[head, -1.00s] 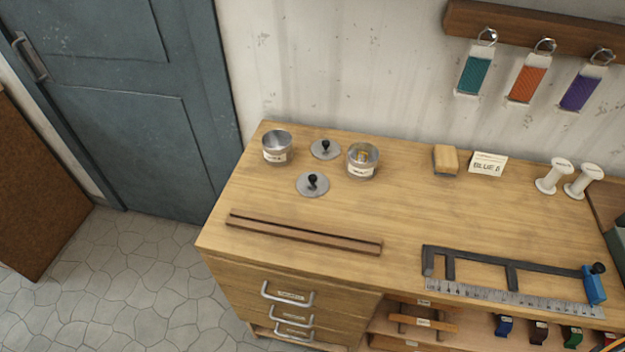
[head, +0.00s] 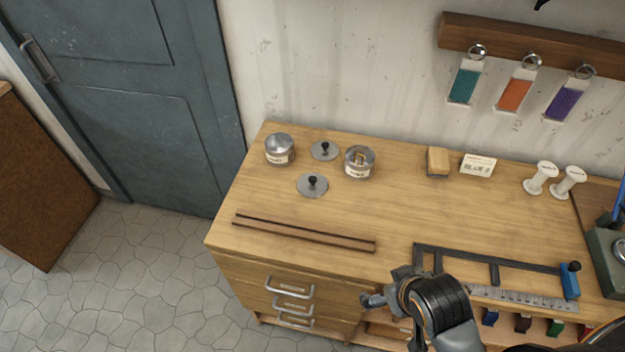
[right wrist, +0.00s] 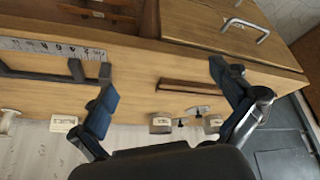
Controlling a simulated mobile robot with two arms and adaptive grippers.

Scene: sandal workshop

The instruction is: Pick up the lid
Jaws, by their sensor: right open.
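Two round grey lids with black knobs lie flat on the wooden bench. One lid (head: 324,151) is at the back between two tins; the other lid (head: 311,189) is nearer the front. The left tin (head: 279,151) looks empty inside; the right tin (head: 359,163) holds something small and yellowish. Both tins are uncovered and carry white labels. My right gripper (head: 372,299) is at the bench's front edge, well to the front right of the lids. In the right wrist view its fingers (right wrist: 163,78) are spread with nothing between them. My left gripper is out of view.
A dark slotted wooden strip (head: 305,234) lies near the front edge. A black frame (head: 490,264) and a steel ruler (head: 520,298) lie at right. A sanding block (head: 438,161), a card (head: 478,165) and white spools (head: 541,178) stand at the back. The bench middle is clear.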

